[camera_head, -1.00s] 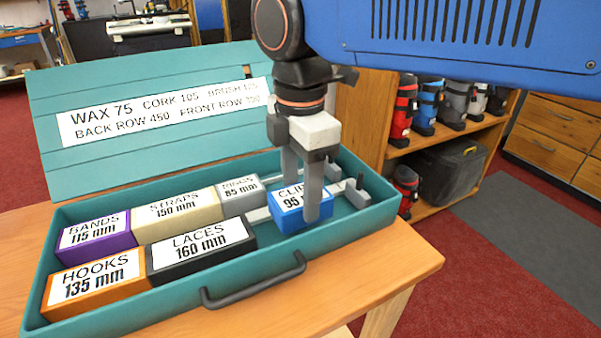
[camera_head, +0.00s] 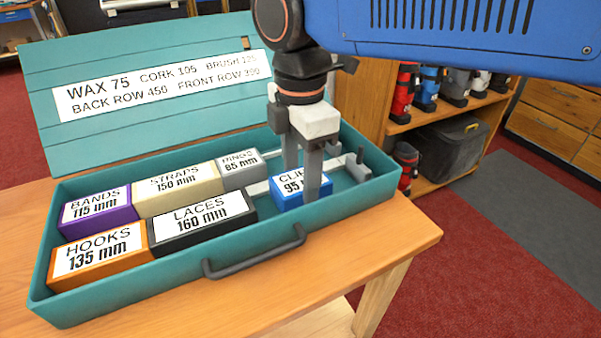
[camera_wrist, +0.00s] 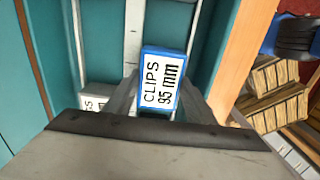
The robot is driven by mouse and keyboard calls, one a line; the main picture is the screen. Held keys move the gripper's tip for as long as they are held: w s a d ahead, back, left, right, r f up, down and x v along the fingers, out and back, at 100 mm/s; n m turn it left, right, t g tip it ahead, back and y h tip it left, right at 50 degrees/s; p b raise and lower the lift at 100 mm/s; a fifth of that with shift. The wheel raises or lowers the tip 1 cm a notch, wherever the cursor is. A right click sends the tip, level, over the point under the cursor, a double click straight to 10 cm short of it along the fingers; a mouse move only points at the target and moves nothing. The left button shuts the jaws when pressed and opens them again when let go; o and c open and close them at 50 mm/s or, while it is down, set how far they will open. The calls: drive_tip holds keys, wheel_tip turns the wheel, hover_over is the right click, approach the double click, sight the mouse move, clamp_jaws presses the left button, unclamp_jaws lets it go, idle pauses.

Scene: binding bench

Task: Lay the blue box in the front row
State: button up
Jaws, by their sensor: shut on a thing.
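The blue box (camera_head: 287,201), labelled CLIPS 95 mm, is in the front row of the teal case (camera_head: 185,275), to the right of the black LACES box (camera_head: 203,237). A small gap shows between the two. My gripper (camera_head: 304,190) reaches down from above and is shut on the blue box. In the wrist view the blue box (camera_wrist: 161,80) sits between my fingers (camera_wrist: 158,95) with its label facing up. Whether its underside touches the case floor cannot be told.
The front row also holds the orange HOOKS box (camera_head: 100,285). The back row holds the purple BANDS box (camera_head: 97,222), cream STRAPS box (camera_head: 178,202) and grey RINGS box (camera_head: 240,182). A grey stop (camera_head: 357,166) stands at the right. The lid (camera_head: 150,150) is open behind.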

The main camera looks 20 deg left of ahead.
drive_tip(key=shift+f, duration=0.1)
drive_tip(key=o, duration=1.2)
